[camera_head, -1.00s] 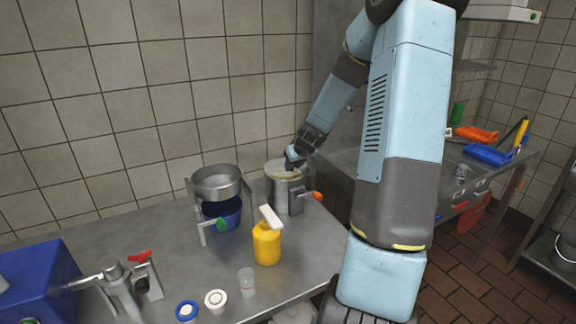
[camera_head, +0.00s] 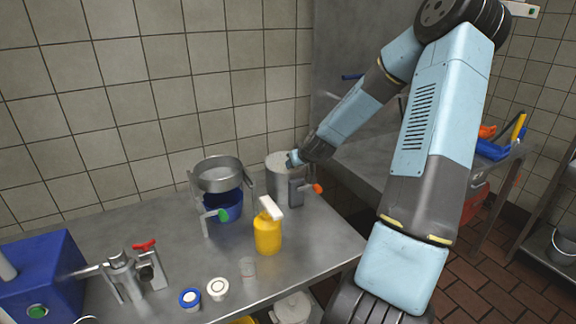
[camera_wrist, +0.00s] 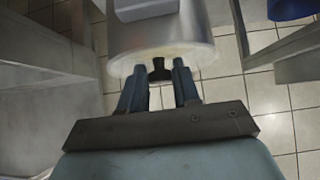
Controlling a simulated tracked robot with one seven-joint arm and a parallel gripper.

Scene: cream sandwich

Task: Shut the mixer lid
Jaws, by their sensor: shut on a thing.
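The mixer is a steel cylinder (camera_head: 277,184) standing at the back right of the steel table. Its pale, round lid (camera_head: 281,161) lies over the top and looks about level; whether it is fully seated I cannot tell. My gripper (camera_head: 294,159) is at the right edge of the lid. In the wrist view my gripper (camera_wrist: 160,82) has its two fingers on either side of a small dark handle (camera_wrist: 160,68) at the lid's pale edge (camera_wrist: 118,66), and is shut on it. My fingers partly hide the handle.
A wall and steel panel are behind.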

